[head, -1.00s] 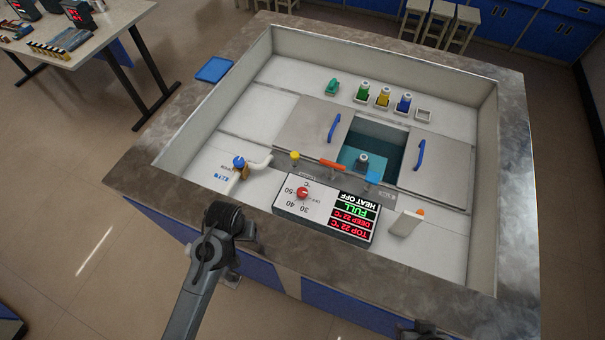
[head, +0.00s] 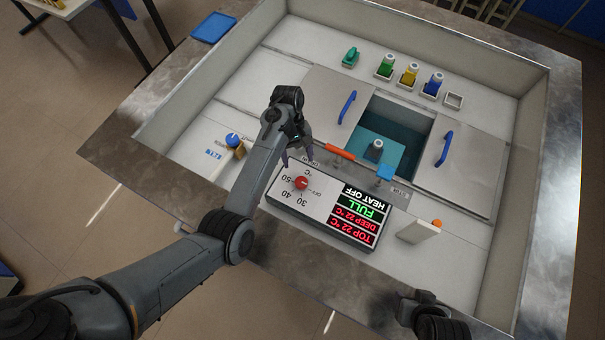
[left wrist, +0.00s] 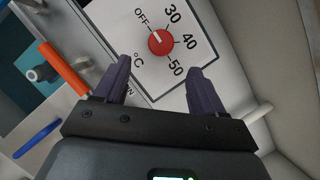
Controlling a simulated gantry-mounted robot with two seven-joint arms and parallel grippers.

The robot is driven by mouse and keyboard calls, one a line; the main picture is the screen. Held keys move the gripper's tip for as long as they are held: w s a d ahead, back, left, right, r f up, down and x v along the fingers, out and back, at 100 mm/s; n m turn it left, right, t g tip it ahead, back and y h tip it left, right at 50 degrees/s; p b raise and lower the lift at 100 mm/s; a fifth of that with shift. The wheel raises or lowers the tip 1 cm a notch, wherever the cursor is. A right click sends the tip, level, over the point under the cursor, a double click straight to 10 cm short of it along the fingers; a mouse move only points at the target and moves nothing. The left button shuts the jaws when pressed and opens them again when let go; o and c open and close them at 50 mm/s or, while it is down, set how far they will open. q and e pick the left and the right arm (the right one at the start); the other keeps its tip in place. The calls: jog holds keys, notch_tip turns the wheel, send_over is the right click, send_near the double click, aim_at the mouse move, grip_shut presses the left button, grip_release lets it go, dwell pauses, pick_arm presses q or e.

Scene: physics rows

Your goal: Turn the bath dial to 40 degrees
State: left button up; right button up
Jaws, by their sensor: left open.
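The red bath dial (head: 301,183) sits on the white face of the control box (head: 318,208). The scale around it reads OFF, 30, 40 and 50. In the left wrist view the dial (left wrist: 161,43) has a pale mark that appears to point towards OFF. The box display (head: 361,215) reads HEAT OFF, FULL, DEEP 22 °C and TOP 22 °C. My left gripper (head: 298,161) is open and empty, just beyond the dial in the head view. In the left wrist view its fingers (left wrist: 158,70) are spread, with the dial ahead between them, apart from both.
An orange handle (head: 340,152) and a blue tap-like knob (head: 386,172) stand near the box. The bath opening (head: 407,116) lies between two lids with blue handles. My right arm shows at the lower right.

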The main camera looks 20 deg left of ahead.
aim_at(301, 182)
pick_arm(q)
jog(key=x, duration=0.9)
jog(key=shift+s+f, duration=0.1)
jog(key=shift+s, duration=0.15)
pick_arm(e)
jog(key=shift+a+r, duration=0.1)
pick_arm(q)
jog(key=c, duration=1)
jog(key=shift+c, duration=0.2)
